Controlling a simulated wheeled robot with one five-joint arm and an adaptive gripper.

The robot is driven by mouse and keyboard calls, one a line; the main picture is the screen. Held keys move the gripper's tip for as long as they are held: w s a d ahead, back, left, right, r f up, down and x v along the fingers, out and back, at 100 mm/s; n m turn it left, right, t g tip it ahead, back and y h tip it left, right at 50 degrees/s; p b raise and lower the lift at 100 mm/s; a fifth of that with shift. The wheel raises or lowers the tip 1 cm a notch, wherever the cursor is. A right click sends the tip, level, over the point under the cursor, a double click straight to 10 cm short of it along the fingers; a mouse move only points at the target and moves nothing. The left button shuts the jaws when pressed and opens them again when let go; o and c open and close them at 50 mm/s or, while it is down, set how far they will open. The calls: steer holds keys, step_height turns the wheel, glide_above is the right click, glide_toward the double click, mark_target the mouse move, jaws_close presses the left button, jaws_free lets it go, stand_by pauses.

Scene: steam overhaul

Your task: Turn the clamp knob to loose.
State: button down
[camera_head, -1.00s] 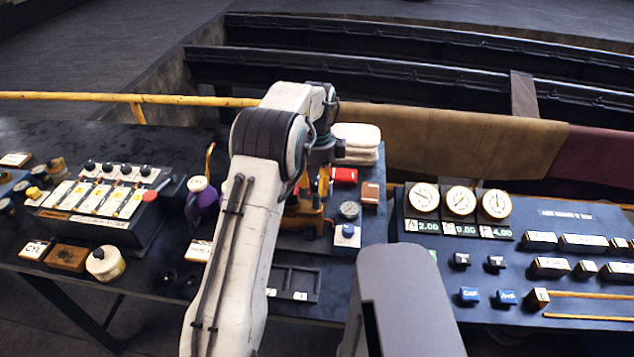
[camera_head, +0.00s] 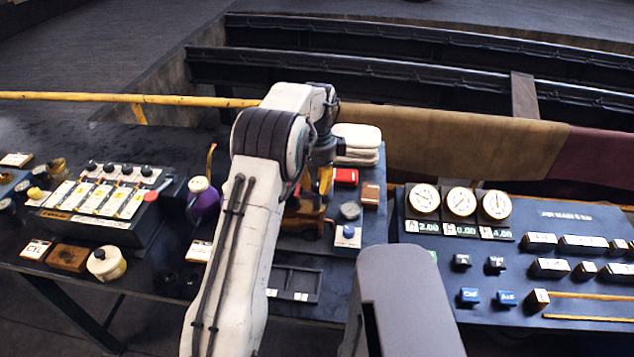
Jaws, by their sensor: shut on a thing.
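My gripper (camera_head: 324,182) points down over the orange clamp fixture (camera_head: 303,219) in the middle of the bench, just right of my white arm. Its orange fingers are shut at the top of the fixture, where the clamp knob sits. The knob itself is hidden by the fingers and wrist, so its setting cannot be read. My arm covers the left part of the fixture.
A blue-knobbed white block (camera_head: 347,237), a round gauge (camera_head: 350,211) and a red box (camera_head: 345,177) stand close right of the fixture. A purple flask (camera_head: 203,203) is left of my arm. Dials (camera_head: 461,202) stand on the right panel.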

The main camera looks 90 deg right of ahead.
steer(key=n, duration=0.4)
steer(key=shift+f+n, duration=0.1)
steer(key=shift+n, duration=0.2)
steer(key=n, duration=0.4)
steer(key=shift+n+p, duration=0.3)
steer(key=n, duration=0.4)
steer(key=shift+n, duration=0.3)
steer(key=n, duration=0.3)
steer(key=shift+n, duration=0.3)
steer(key=n, duration=0.3)
steer(key=shift+n, duration=0.3)
steer(key=n, duration=0.3)
steer(key=shift+n, duration=0.3)
steer(key=n, duration=0.3)
steer(key=shift+n, duration=0.3)
steer(key=shift+w+n, duration=0.1)
steer(key=shift+n, duration=1.8)
